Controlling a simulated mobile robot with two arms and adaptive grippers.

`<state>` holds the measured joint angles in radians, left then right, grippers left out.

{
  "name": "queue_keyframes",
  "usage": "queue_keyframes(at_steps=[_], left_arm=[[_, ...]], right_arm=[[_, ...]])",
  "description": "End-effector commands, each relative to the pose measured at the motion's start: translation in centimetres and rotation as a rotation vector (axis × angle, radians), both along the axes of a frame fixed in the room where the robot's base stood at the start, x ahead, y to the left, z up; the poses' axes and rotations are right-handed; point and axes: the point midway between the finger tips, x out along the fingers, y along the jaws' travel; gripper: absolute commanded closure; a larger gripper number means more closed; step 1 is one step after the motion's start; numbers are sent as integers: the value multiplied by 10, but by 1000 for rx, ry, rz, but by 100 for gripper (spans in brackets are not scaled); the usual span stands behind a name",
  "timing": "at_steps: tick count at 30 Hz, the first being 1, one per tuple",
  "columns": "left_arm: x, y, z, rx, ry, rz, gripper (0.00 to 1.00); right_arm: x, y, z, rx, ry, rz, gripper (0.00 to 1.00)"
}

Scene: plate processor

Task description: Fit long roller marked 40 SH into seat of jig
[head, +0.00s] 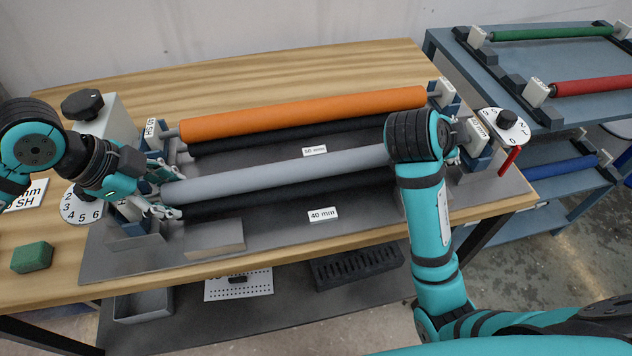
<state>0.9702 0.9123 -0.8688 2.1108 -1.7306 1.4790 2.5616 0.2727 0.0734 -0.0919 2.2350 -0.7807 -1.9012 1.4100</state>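The long grey roller (280,172) lies across the front of the jig (190,250), behind the 40 mm label (323,214). Its left end is slightly nearer to me than its right. A dark band runs beneath it, so I cannot tell whether its ends rest in the seat. My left gripper (172,207) is at the roller's left end, with a finger just below it; its grip is unclear. My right arm hides the roller's right end, and only a bit of my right gripper (453,155) shows there. The roller's own marking is not readable.
An orange roller (300,114) lies behind the grey one, near another label (314,150). Numbered dials (80,207) (503,124) flank the jig. A green block (32,257) sits at left. A blue rack (500,70) at right holds green, red and blue rollers.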

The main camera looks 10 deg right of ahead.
Motion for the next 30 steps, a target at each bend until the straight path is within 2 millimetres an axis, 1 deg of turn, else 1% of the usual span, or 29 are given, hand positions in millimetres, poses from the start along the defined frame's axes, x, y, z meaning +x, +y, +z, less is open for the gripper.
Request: queue_keyframes(at_steps=[1, 3, 6, 14, 17, 20, 27, 30], left_arm=[[0, 0, 1, 1, 0, 0, 50], [1, 1, 1, 2, 0, 4, 42], [1, 3, 1, 5, -1, 7, 42], [2, 4, 2, 8, -2, 11, 42], [2, 7, 8, 8, -4, 12, 42], [0, 13, 22, 8, -6, 13, 42], [-10, 33, 68, 8, -7, 13, 42], [-14, 40, 85, 6, -5, 11, 42]], right_arm=[[0, 0, 3, -1, -4, 0, 64], [0, -1, 3, -3, -4, -1, 54], [0, -2, 3, -5, -4, -1, 43], [0, -3, 3, -8, -2, -3, 43], [-1, -3, 4, -9, -2, -3, 43], [-1, -4, 4, -9, -2, -3, 43], [-1, -4, 3, -9, -2, -4, 43], [-1, -4, 3, -9, -2, -4, 43]])
